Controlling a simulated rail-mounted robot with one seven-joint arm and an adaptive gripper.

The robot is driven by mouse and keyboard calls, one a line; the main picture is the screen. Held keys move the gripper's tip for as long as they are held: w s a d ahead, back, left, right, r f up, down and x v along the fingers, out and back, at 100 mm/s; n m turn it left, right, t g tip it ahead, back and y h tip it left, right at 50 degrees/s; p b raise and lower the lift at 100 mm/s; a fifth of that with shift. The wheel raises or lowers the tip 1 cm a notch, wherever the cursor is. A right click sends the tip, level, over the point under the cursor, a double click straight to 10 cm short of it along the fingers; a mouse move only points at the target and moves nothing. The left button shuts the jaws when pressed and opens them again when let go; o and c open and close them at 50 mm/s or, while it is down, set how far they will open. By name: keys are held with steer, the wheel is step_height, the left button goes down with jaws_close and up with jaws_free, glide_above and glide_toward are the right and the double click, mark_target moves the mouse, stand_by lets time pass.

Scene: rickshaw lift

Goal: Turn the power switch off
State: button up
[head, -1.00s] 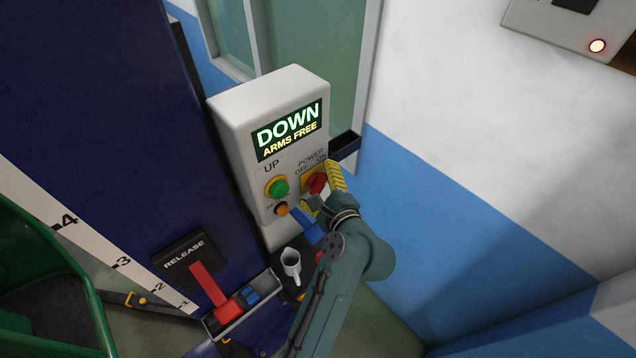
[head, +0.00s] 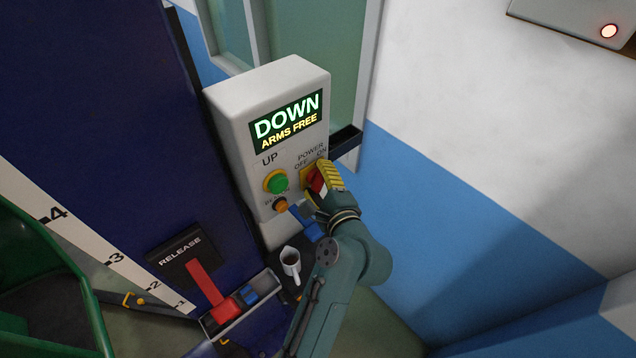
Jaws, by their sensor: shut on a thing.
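The power switch (head: 316,181) is a red knob on a yellow plate, at the lower right of a light grey control box (head: 240,110). The labels OFF and ON stand above it, under the word POWER. My gripper (head: 318,184) is at the switch with its yellow-striped fingers, shut on the red knob. The fingers hide part of the knob, so I cannot tell exactly where it points. The box's display (head: 287,120) reads DOWN, ARMS FREE.
A green UP button (head: 277,182) and an orange button (head: 280,206) sit left of the switch. Blue-and-white wall is clear at right.

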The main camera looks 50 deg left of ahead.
steer(key=n+b, duration=0.1)
steer(key=b, duration=0.1)
steer(key=f+n+t+y+b, duration=0.1)
steer(key=n+b, duration=0.1)
steer(key=b, duration=0.1)
steer(key=n+y+b, duration=0.1)
steer(key=n+b, duration=0.1)
steer(key=b, duration=0.2)
steer(key=n+b, duration=0.2)
steer(key=b, duration=0.2)
steer(key=shift+f+t+y+b, duration=0.15)
steer(key=shift+t+y+b, duration=0.15)
steer(key=shift+y+b, duration=0.1)
steer(key=n+y+b, duration=0.1)
steer(key=n+b, duration=0.2)
steer(key=b, duration=0.3)
steer(key=shift+n, duration=0.4)
steer(key=n+b, duration=0.1)
steer(key=b, duration=0.1)
steer(key=n+y+b, duration=0.1)
steer(key=shift+r+g+b, duration=0.35)
steer(key=shift+r+g, duration=0.05)
steer(key=shift+n, duration=0.3)
steer(key=o, duration=1.2)
